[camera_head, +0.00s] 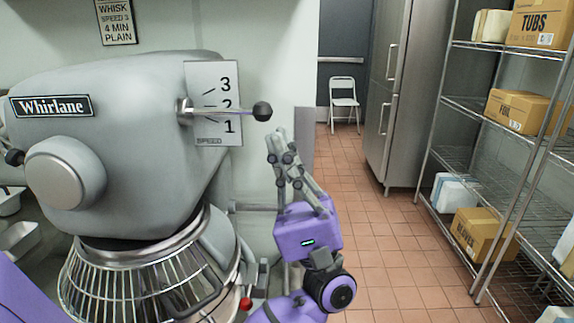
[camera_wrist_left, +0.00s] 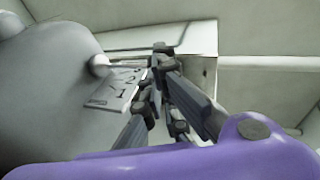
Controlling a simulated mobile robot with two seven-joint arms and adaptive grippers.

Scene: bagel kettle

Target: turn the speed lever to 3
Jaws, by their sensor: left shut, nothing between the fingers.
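The speed lever (camera_head: 222,113) is a thin metal rod with a black ball knob (camera_head: 262,111). It sticks out to the right from the grey mixer (camera_head: 130,100), roughly level and close to the 2. The white speed plate (camera_head: 213,72) behind it carries 3, 2 and 1 from top to bottom; the plate also shows in the left wrist view (camera_wrist_left: 105,101). My left gripper (camera_head: 276,137) is shut and empty, with its fingertips just below and right of the knob. A gap shows between them in the head view. In the left wrist view the fingers hide part of the lever area.
A wall sign (camera_head: 115,20) reads whisk, speed 3, 4 min, plain. A wire-guarded bowl (camera_head: 150,275) sits under the mixer head. A wire shelf (camera_head: 490,180) with boxes stands at the right, beyond open tiled floor (camera_head: 385,245). A white chair (camera_head: 343,98) is at the back.

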